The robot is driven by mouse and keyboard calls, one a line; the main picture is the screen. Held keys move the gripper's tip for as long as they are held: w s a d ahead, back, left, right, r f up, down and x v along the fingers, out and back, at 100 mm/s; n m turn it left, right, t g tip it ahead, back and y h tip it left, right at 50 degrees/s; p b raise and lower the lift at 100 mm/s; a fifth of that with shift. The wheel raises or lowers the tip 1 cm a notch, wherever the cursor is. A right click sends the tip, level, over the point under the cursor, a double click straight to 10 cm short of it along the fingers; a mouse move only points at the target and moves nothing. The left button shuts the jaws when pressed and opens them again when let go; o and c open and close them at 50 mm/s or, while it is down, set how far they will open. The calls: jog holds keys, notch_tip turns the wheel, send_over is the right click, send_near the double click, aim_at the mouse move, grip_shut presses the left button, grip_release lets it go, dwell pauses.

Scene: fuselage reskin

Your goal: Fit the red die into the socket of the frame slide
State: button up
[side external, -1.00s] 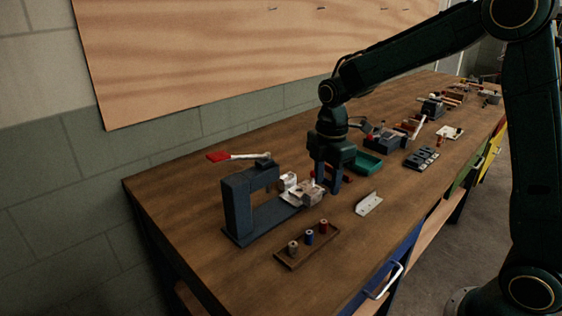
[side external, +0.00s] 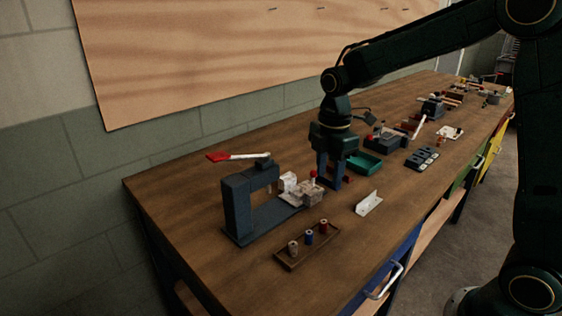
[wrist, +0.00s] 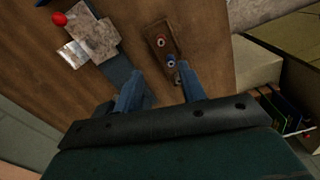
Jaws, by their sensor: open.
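The red die (side external: 323,226) stands upright at the right end of a small wooden tray, in line with a blue die (side external: 309,238) and a tan die (side external: 293,248). In the wrist view the red die (wrist: 161,42) shows beyond my fingertips. The dark blue C-shaped frame (side external: 236,205) stands left of my gripper. Its slide (side external: 276,213) runs right to grey metal blocks (side external: 308,194); I cannot make out the socket. My gripper (side external: 333,184) is open and empty, fingers pointing down behind the blocks, away from the red die.
The tray (side external: 284,264) sits near the bench's front edge. A white angle bracket (side external: 369,203) lies right of it. A red knob (side external: 313,173) stands by the blocks. A green bin (side external: 367,163) is behind my gripper.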

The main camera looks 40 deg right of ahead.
jog(key=s+a+r+m+t, duration=0.1)
jog(key=s+r+m+t, duration=0.1)
jog(key=s+r+m, duration=0.2)
jog(key=s+r+m+t, duration=0.3)
jog(key=s+r+m, duration=0.2)
jog(key=s+m, duration=0.6)
jog(key=s, duration=0.7)
jog(key=shift+s+a, duration=0.35)
jog(key=shift+o, duration=0.5)
jog(key=shift+w+r, duration=0.1)
jog(key=shift+w, duration=0.05)
jog(key=w+f+n+g, duration=0.2)
jog(key=w+f+n, duration=0.2)
jog(key=w+n, duration=0.3)
jog(key=w+d+f+n+g, duration=0.1)
jog(key=w+f+n+g, duration=0.2)
jog(key=w, duration=1.2)
jog(key=shift+w+d+f+n, duration=0.35)
jog(key=shift+f+n, duration=0.7)
jog(key=shift+n, duration=1.65)
